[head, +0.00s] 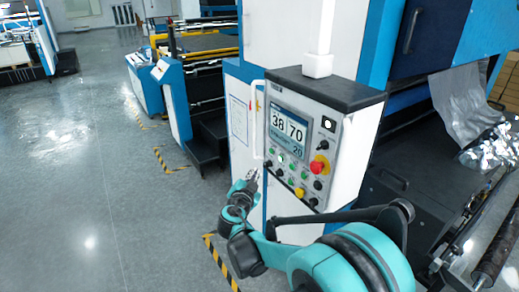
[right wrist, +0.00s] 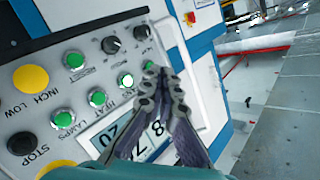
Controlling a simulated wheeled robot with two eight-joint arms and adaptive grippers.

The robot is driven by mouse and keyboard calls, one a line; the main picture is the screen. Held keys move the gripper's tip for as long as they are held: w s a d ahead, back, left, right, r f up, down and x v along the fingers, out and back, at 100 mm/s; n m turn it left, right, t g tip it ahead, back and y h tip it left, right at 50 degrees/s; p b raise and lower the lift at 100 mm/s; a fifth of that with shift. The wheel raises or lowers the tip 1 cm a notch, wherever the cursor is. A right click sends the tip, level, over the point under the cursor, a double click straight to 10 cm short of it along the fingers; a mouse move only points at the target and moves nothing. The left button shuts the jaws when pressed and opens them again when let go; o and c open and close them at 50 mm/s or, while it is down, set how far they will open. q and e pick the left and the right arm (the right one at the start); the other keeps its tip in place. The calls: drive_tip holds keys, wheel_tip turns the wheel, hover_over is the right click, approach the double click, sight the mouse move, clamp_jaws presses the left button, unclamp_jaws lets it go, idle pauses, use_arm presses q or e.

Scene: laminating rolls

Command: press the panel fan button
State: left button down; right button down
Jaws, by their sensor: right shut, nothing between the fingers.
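The control panel (head: 292,150) is on the front of a white cabinet, with a screen (head: 286,130) above rows of buttons. My right gripper (head: 253,173) is shut and empty, just left of the panel's lower left part. Labels for lamps and heat are readable in that row. I cannot read a fan label; the fingers cover part of the panel. Contact with a button cannot be told. My left gripper is not in view.
A red and yellow emergency stop (head: 319,166) is on the panel's right side. A white rail (head: 256,120) runs vertically along the panel's left side. Other machines stand behind on the left. The grey floor (head: 90,170) at left is clear.

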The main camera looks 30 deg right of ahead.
sight(282, 158)
drive_tip(key=shift+w+a+r, duration=0.3)
drive_tip(key=shift+w+a, duration=0.1)
drive_tip(key=shift+w, duration=0.05)
drive_tip(key=d, duration=0.9)
drive_tip(key=shift+w, duration=0.35)
drive_tip(key=shift+d, duration=0.1)
idle(1.1)
drive_tip(key=shift+d, duration=0.25)
